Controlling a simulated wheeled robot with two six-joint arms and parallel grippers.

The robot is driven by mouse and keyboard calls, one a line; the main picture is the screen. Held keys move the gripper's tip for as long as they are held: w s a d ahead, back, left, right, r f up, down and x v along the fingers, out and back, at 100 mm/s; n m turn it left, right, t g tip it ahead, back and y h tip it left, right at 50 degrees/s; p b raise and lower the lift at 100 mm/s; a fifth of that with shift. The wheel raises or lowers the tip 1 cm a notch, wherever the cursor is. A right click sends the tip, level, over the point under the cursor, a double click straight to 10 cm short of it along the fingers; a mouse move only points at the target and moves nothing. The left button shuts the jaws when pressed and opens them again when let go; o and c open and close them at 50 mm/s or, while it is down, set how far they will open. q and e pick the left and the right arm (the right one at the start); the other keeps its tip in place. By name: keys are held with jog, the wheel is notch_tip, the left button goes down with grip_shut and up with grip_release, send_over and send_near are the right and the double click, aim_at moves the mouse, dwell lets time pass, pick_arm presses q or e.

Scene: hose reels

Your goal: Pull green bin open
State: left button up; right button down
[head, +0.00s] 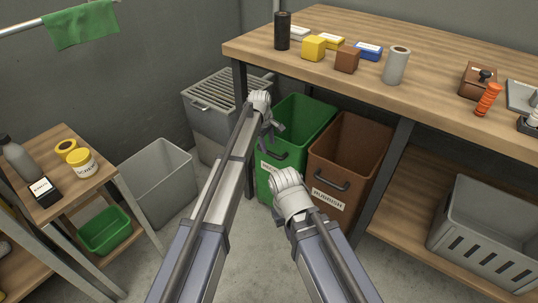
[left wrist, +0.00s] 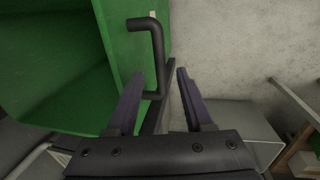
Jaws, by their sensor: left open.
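The green bin (head: 316,131) stands under the workbench, left of a brown bin. It has a dark bar handle and a white label on its front. My left gripper (head: 267,138) is at the upper front of the green bin. In the left wrist view, my left gripper (left wrist: 161,74) is open, and the black handle (left wrist: 158,58) of the green bin (left wrist: 50,70) lies between its two fingers. I see no clear contact with either finger.
The brown bin (head: 365,142) stands close on the right, with its own handle. A grey slatted-top box (head: 212,125) and a grey open bin (head: 160,185) stand left. The workbench (head: 430,105) overhangs the bins. Some bare floor (head: 250,260) shows in front.

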aim_at(269, 152)
pick_arm(q)
jog(key=f+b, duration=0.3)
jog(key=f, duration=0.1)
jog(key=shift+w+d, duration=0.2)
jog(key=shift+w, duration=0.15)
jog(key=shift+c, duration=0.3)
grip_shut()
dwell(0.8)
